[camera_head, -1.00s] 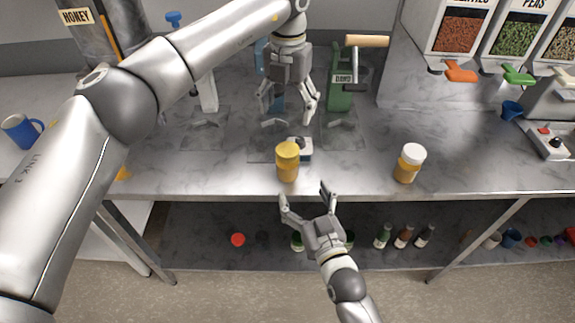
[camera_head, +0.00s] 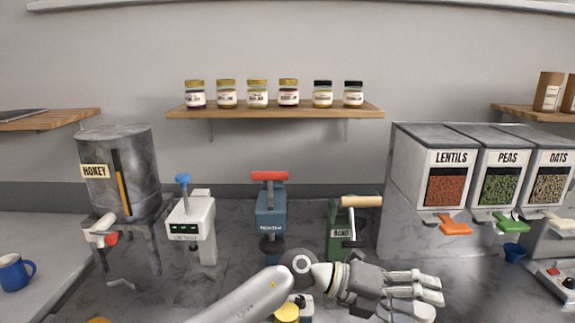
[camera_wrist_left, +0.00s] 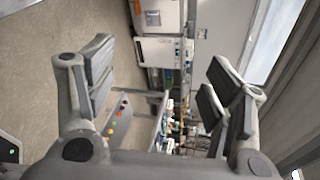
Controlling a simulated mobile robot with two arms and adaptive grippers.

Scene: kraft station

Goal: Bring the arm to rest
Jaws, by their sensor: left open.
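My left arm comes in low from the left in the head view and lies level in front of the counter machines. Its left gripper (camera_head: 428,297) points to the right, with its fingers apart and nothing between them. In the left wrist view the same gripper (camera_wrist_left: 158,78) shows its fingers spread wide on both sides, with only the distant room between them. My right gripper is not in the head view.
Behind the arm stand a green press (camera_head: 341,235), a blue machine (camera_head: 270,212) and a white machine (camera_head: 192,232). A yellow lid (camera_head: 287,312) shows just below the forearm. Dispensers (camera_head: 430,160) stand at right, a honey tank (camera_head: 130,165) and blue mug (camera_head: 14,272) at left.

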